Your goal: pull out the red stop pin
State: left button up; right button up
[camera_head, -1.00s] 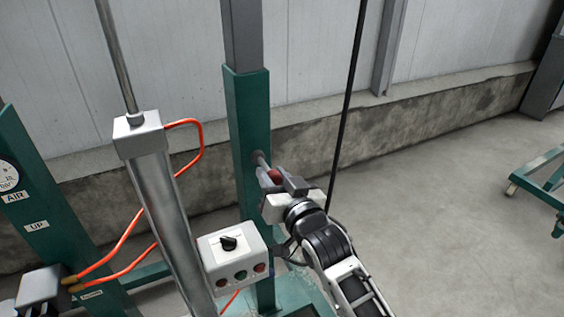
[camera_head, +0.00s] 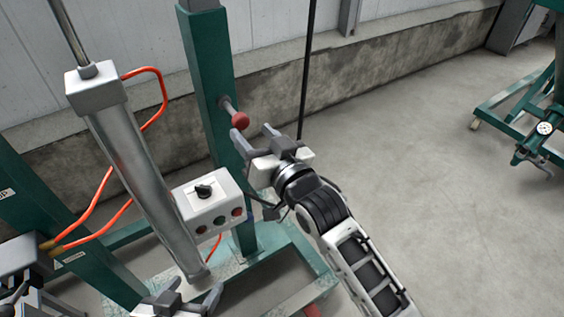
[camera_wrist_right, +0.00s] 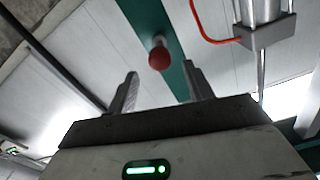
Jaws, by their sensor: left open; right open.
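The red stop pin (camera_head: 240,120) has a round red knob on a grey shaft. It sticks out of the green post (camera_head: 206,84) in the head view. In the right wrist view the knob (camera_wrist_right: 159,58) shows beyond and between the fingertips. My right gripper (camera_head: 254,138) is open and empty, just below and to the right of the knob, apart from it. In the right wrist view its two fingers (camera_wrist_right: 160,82) are spread.
A white control box (camera_head: 212,203) with a black knob and buttons is left of my right gripper. A metal cylinder (camera_head: 135,165) with orange hoses (camera_head: 150,118) stands further left. A black cable (camera_head: 307,60) hangs behind.

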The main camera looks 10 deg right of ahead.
jog(key=v, duration=1)
jog(key=shift+s, duration=0.15)
jog(key=s+d+f+g+h, duration=0.2)
jog(key=s+d+f, duration=0.2)
jog(key=f, duration=0.5)
jog(key=s+d+f+g+h, duration=0.2)
jog(key=s+d+f+g, duration=0.1)
jog(key=s+d+f, duration=0.2)
notch_tip(320, 180, down, 4)
jog(key=shift+s+f+h, duration=0.2)
jog(key=shift+s+h, duration=0.2)
jog(key=shift+s, duration=0.6)
